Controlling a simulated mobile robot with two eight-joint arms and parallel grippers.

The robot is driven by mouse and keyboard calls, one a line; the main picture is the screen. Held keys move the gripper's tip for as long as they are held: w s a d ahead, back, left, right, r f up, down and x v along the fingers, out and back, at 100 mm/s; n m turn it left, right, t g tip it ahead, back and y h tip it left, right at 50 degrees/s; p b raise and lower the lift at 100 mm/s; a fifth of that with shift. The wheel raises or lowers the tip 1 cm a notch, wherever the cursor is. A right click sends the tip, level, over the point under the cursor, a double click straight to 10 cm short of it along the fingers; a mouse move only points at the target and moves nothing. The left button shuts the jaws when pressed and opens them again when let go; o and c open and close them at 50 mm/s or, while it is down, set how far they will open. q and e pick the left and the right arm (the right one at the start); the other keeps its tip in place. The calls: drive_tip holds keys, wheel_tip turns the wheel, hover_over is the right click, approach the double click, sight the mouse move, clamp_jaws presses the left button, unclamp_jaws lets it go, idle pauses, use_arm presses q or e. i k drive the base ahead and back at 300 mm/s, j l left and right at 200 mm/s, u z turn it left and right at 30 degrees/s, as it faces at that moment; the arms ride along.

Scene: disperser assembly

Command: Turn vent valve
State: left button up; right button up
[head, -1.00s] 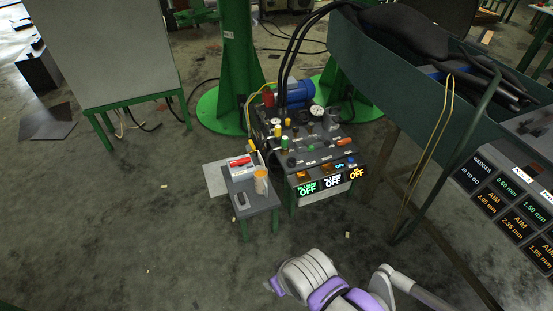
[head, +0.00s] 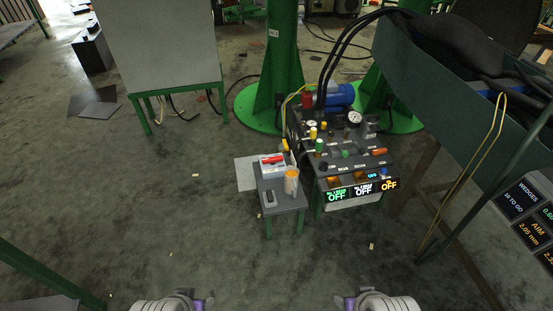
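The hydraulic control unit (head: 331,171) stands right of centre in the head view, with several coloured knobs, gauges and hoses. It has a green knob (head: 345,154), a yellow knob (head: 313,133) and an orange-red handle (head: 379,151). Its labels are too small to read, so I cannot tell which is the vent valve. Lit displays on its front read OFF (head: 336,195). My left gripper (head: 201,304) and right gripper (head: 351,304) are at the bottom edge, mostly cut off, well apart from the unit. Whether they are open or shut does not show.
A small grey side table (head: 284,201) beside the unit holds a red-and-white box (head: 272,162), an amber-and-white jar (head: 291,181) and a dark handheld item (head: 270,198). A dark green trough (head: 440,88) stands at right. Open floor lies in front of the unit.

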sight(379, 151)
drive_tip(key=i+l+u, duration=0.1)
drive_tip(key=i+l, duration=0.9)
drive_tip(key=l, duration=0.15)
drive_tip(key=i+l+u, duration=0.15)
drive_tip(key=i+l, duration=0.35)
drive_tip(key=l, duration=0.1)
